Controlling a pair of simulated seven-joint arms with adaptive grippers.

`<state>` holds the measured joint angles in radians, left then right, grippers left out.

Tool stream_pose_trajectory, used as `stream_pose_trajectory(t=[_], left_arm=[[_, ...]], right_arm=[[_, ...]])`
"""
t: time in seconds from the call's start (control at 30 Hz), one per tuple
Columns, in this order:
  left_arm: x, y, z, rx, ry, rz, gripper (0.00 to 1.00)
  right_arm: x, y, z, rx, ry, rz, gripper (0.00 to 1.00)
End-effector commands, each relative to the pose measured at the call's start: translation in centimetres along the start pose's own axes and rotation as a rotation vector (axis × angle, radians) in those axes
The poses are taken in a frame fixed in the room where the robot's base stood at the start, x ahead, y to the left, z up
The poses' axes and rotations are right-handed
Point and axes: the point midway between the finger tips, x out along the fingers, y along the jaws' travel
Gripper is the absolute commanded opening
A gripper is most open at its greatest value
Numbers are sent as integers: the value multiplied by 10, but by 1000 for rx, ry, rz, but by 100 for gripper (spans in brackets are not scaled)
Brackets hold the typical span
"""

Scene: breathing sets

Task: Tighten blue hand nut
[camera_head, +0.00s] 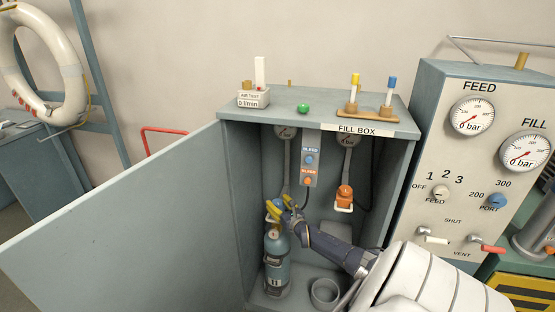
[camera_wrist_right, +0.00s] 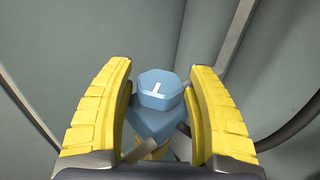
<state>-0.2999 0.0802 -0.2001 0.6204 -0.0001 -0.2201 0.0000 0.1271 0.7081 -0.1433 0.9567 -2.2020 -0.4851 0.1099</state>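The blue hand nut (camera_wrist_right: 159,90) has a white mark on its top and sits on a blue fitting (camera_wrist_right: 155,120) in the right wrist view. My right gripper (camera_wrist_right: 165,88) has its two yellow fingers on either side of the nut, with gaps visible beside it. In the head view my right gripper (camera_head: 282,206) reaches into the open fill box (camera_head: 310,108), at the top of a blue-grey cylinder (camera_head: 277,262). There the fingers partly hide the blue nut (camera_head: 273,207). My left gripper is not in view.
The box door (camera_head: 130,225) stands open to the left. An orange fitting (camera_head: 344,196) hangs to the right inside the box, and an empty ring holder (camera_head: 325,292) is on its floor. A control panel (camera_head: 470,150) with gauges stands to the right.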

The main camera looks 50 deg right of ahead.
Motion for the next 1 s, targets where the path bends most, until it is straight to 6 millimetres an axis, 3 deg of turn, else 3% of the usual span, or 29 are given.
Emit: stream_pose_trajectory(t=[0.03,0.33,0.67,1.0], left_arm=[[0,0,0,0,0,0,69],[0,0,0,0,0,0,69],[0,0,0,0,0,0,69],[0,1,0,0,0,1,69]], right_arm=[[0,0,0,0,0,0,48],[0,0,0,0,0,0,15],[0,0,0,4,-1,-19,15],[0,1,0,10,-1,-153,15]])
